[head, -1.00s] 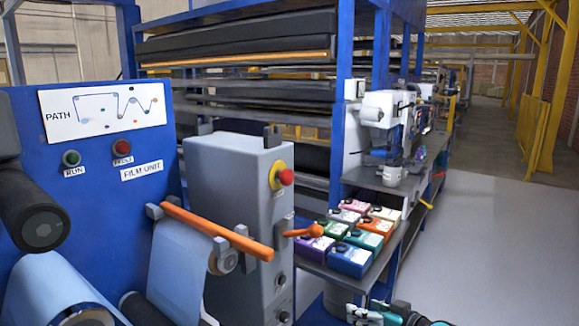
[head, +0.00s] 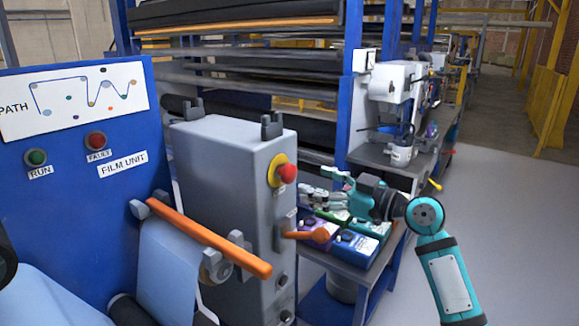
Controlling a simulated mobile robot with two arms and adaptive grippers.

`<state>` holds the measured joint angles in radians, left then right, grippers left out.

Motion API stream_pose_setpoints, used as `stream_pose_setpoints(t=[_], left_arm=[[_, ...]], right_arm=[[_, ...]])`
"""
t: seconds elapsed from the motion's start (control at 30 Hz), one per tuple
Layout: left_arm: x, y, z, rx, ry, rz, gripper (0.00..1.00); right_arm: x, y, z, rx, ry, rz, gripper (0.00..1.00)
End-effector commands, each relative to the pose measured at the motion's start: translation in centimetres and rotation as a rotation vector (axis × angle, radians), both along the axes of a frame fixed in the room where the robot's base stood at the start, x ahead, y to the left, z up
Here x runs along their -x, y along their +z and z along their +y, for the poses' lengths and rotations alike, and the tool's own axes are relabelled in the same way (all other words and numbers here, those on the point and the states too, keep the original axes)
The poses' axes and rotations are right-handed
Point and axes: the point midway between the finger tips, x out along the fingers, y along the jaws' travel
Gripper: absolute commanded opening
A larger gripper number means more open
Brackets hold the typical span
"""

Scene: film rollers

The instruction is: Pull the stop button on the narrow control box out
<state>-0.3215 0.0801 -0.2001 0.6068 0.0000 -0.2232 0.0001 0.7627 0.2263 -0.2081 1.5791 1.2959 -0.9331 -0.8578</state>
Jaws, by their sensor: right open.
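The narrow control box (head: 222,160) is a tall grey cabinet in the middle of the head view. Its red stop button (head: 287,172) sticks out of a yellow ring (head: 274,171) near the top of the right-hand face. My right gripper (head: 306,196) comes in from the right on a teal arm, its grey fingers open and empty. In the picture it is just right of and slightly below the button, with a small gap between them. My left gripper is not in view.
An orange lever (head: 308,235) juts from the box below the button. An orange bar (head: 208,238) crosses in front of the box. Coloured containers (head: 356,246) stand on a shelf behind my right gripper. The blue film unit panel (head: 90,215) is at left.

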Motion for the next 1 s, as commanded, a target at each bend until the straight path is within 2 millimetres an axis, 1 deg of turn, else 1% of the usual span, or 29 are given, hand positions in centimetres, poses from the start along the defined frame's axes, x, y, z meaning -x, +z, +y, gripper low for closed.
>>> stream_pose_setpoints(t=[0.03,0.2,0.3,0.5,0.7,0.8,0.83,0.87,1.0], left_arm=[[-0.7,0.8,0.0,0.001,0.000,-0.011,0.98],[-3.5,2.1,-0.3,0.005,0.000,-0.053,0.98],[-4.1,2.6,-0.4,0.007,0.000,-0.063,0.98],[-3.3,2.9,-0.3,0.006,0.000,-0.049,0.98],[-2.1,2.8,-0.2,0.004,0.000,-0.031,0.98],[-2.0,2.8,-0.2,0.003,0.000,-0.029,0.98],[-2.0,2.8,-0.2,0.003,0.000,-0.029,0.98],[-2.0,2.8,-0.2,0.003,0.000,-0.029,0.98],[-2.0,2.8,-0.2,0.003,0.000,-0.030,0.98]], right_arm=[[-0.7,0.4,1.1,-0.003,0.001,0.003,0.68],[-2.7,0.3,3.8,-0.003,0.002,0.004,0.68],[-3.7,0.3,5.0,-0.002,0.000,0.002,0.68],[-4.7,0.0,6.4,0.000,-0.002,0.001,0.68],[-4.8,-0.1,6.6,0.000,-0.002,0.000,0.68],[-4.8,-0.1,6.6,0.000,-0.002,0.000,0.68],[-4.8,-0.1,6.6,0.000,-0.002,0.000,0.67],[-4.8,-0.1,6.6,0.000,-0.002,0.000,0.63],[-4.8,-0.1,6.5,0.000,-0.002,0.000,0.45]])
